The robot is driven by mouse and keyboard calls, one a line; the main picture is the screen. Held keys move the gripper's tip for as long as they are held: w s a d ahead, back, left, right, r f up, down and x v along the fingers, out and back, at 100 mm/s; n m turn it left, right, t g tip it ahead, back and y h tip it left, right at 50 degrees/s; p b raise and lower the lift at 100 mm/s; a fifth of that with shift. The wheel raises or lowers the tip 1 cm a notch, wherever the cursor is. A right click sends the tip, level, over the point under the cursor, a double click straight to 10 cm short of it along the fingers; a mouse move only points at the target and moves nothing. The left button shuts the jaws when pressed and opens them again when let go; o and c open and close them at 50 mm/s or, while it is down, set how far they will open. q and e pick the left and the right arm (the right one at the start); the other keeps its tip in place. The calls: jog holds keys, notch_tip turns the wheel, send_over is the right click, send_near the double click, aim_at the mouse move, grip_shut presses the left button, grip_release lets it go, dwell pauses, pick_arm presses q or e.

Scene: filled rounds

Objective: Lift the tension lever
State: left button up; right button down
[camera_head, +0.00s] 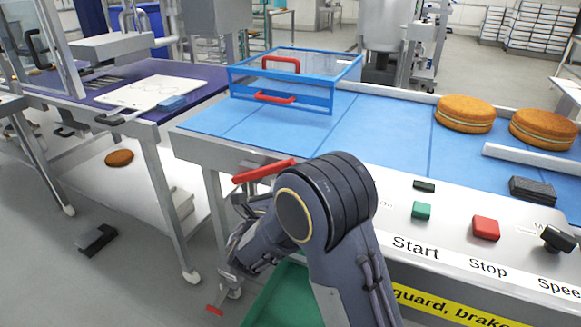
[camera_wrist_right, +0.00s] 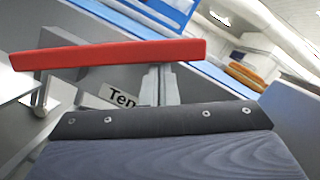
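The red tension lever (camera_head: 263,171) sticks out at the left end of the conveyor's front, close to level with a slight slope. In the right wrist view the red lever (camera_wrist_right: 108,54) spans the upper left, above a partly covered label reading "Ten" (camera_wrist_right: 122,96). My right gripper (camera_wrist_right: 160,84) has its two grey fingers close together, upright, with nothing seen between them. Their tips are at the lever's lower edge in that view; I cannot tell whether they touch it. In the head view my right arm hides much of this area. My left gripper is out of view.
The blue conveyor belt (camera_head: 385,130) carries filled rounds (camera_head: 465,113) at the right and a blue-framed clear guard (camera_head: 330,95). The panel has a green Start button (camera_head: 421,211) and a red Stop button (camera_head: 486,229). A green bin (camera_head: 285,300) is below. A purple-topped table (camera_head: 190,85) stands left.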

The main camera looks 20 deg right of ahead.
jog(key=w+a+r+n+y+p, duration=0.2)
jog(key=w+a+r+n+p, duration=0.2)
jog(key=p, duration=1.4)
jog(key=shift+w+a+r+n+y, duration=0.35)
jog(key=shift+w+r+n, duration=0.4)
jog(key=shift+r+n, duration=1.6)
jog(key=shift+a+f+n, duration=0.1)
jog(key=shift+f+n, duration=0.3)
jog(key=shift+n, duration=0.05)
